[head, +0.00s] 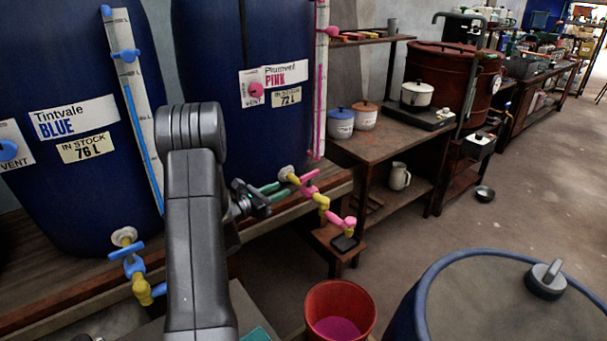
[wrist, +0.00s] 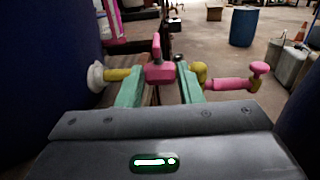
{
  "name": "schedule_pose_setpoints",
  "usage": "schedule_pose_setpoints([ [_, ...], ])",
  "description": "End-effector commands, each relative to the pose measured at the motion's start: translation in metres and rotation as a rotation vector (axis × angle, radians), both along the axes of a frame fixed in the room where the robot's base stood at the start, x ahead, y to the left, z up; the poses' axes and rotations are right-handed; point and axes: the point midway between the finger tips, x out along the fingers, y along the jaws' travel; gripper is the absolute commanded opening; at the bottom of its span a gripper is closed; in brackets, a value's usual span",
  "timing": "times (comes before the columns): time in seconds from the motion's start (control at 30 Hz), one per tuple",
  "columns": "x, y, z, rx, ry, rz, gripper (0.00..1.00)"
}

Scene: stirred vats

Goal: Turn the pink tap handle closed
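The pink tap handle (head: 311,177) sits on the yellow and pink pipe low on the Plumvent PINK vat (head: 205,40). In the wrist view the handle (wrist: 157,46) rises from the pink tap body (wrist: 160,73), crosswise to the pipe. My gripper (head: 266,191) points at the tap from the left in the head view. In the wrist view my gripper's green fingers (wrist: 160,86) stand apart on either side of the tap body, with a gap between them. I cannot tell whether either finger touches the tap. I see no pink stream from the spout (head: 347,223).
A red bucket (head: 340,300) with pink liquid stands on the floor below. A blue drum (head: 500,300) with a grey lid is at front right. The Tintvale BLUE vat (head: 70,90) and its blue tap (head: 127,252) are left. A wooden bench (head: 375,155) stands behind.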

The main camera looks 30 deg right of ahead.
Motion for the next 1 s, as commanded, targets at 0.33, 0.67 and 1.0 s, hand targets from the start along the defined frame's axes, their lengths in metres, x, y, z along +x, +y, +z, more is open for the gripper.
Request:
schedule_pose_setpoints([
  [0.33,0.009,-0.034,-0.004,-0.012,0.011,0.009,0.33],
  [0.67,0.021,-0.102,-0.004,-0.011,0.009,0.010,0.33],
  [1.0,0.028,-0.136,-0.004,-0.011,0.010,0.012,0.33],
])
